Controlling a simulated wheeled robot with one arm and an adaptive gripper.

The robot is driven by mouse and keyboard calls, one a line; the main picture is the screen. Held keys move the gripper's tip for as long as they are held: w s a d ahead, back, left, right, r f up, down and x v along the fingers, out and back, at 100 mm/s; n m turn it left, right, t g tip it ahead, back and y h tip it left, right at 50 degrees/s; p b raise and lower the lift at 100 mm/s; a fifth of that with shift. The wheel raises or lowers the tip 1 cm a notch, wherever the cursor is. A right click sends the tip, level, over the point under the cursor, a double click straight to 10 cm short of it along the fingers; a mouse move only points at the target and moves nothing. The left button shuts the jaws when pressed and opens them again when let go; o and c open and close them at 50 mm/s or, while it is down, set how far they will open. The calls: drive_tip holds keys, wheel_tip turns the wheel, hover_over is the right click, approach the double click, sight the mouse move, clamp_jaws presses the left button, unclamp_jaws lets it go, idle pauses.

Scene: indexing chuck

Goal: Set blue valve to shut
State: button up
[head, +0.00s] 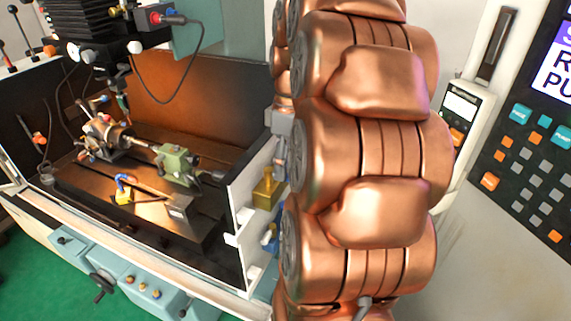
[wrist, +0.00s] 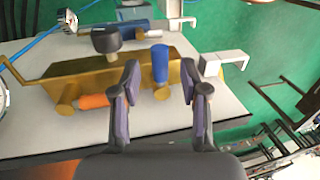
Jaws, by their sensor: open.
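The blue valve (wrist: 160,64) is a short blue handle on a brass body (wrist: 70,71) in the wrist view. It points roughly up in the picture, along the fingers. My gripper (wrist: 159,76) is open, with one dark finger on each side of the blue handle. A gap shows on both sides, and I see no clear contact. An orange handle (wrist: 94,101) lies crosswise on the same body, left of my fingers. In the head view my copper arm hides most of this area; I cannot make out the gripper or the blue handle there.
A black knob (wrist: 106,40) stands on the brass body, close to the left finger. Grey bent fittings (wrist: 222,63) sit right of the fingers. The head view shows a machine bed with a green block (head: 176,165) and a keypad panel (head: 525,160) at right.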

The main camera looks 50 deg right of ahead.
drive_tip(key=shift+a+f, duration=0.1)
drive_tip(key=shift+f, duration=0.35)
clamp_jaws()
idle(0.3)
